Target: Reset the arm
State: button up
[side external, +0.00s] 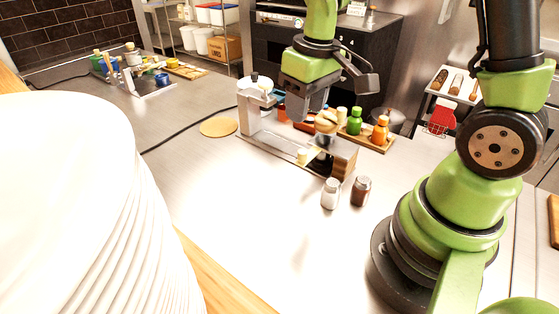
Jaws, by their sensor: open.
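My gripper (338,92) is at the top middle of the side external view, on the end of the green arm. Its dark jaws are spread apart, pointing down and to the right, and nothing shows between them. It hangs above the group of condiments on the steel counter (225,215). The gap between its jaws and the items below is hard to judge from this one view.
A white and steel device (262,112) stands below my gripper. A wooden tray (378,147) holds green and orange bottles. Two shakers (331,193) stand in front. A tall stack of white plates (85,210) fills the left foreground.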

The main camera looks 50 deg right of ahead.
jog(key=s+a+r+m+t+y, duration=0.1)
jog(key=s+a+r+t, duration=0.2)
jog(key=s+r, duration=0.3)
jog(key=s+a+r+m+t+y, duration=0.1)
jog(key=s+a+r+m+t, duration=0.1)
jog(key=s+r, duration=0.4)
jog(key=shift+a+r+t, duration=0.3)
jog(key=shift+a+t, duration=0.1)
jog(key=shift+a, duration=0.05)
